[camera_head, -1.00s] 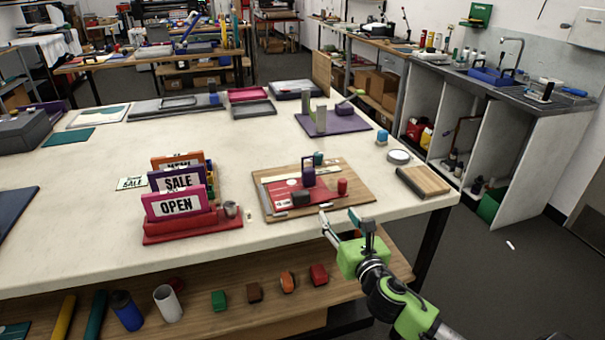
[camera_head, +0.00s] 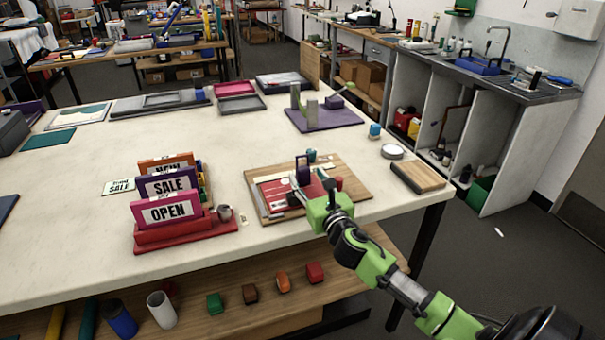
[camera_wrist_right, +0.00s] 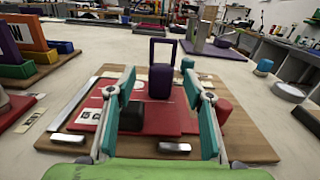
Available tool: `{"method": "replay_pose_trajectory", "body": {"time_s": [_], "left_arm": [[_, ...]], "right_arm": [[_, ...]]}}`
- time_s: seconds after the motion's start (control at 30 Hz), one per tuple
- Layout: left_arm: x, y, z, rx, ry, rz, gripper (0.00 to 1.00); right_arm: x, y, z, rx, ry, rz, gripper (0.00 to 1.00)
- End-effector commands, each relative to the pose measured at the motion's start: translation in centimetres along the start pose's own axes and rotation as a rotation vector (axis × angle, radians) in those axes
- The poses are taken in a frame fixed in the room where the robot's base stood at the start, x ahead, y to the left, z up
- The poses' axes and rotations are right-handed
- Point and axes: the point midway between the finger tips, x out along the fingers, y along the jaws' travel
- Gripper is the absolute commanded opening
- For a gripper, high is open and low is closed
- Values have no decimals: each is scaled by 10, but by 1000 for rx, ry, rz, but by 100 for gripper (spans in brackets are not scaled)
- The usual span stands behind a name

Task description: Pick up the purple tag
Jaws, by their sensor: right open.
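The purple tag (camera_head: 302,171) stands upright on a wooden board near the front of the table. It has a block-like lower part and an open rectangular frame on top. It also shows in the right wrist view (camera_wrist_right: 160,82), centred beyond the fingertips. My right gripper (camera_head: 311,183) is open, with its teal-padded fingers (camera_wrist_right: 159,78) low over the board, on the near side of the tag. In the wrist view the tag appears between the fingers, and nothing is held. My left gripper is not in view.
The wooden board (camera_head: 352,192) carries a red sheet, a dark block (camera_wrist_right: 132,116) and a red cylinder (camera_wrist_right: 223,110) beside the right finger. A red rack (camera_head: 185,232) with upright signs stands to the left. A purple mat (camera_head: 335,117) lies farther back.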

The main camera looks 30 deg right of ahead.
Motion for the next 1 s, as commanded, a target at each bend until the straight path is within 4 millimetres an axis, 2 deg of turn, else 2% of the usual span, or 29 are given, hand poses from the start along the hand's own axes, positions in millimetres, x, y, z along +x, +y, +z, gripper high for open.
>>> {"method": "replay_pose_trajectory", "body": {"time_s": [0.27,0.4,0.7,0.73,0.87,1.0], "left_arm": [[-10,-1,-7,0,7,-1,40],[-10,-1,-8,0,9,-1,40],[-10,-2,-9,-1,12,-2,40],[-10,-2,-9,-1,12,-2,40],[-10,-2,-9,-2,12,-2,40],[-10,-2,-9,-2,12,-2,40]], "right_arm": [[33,-2,8,3,-1,-1,47],[49,-2,5,1,0,-1,47],[53,-2,5,0,0,1,47],[53,-2,5,0,0,1,42],[53,-2,5,0,0,1,9],[53,-2,5,0,0,1,8]]}}
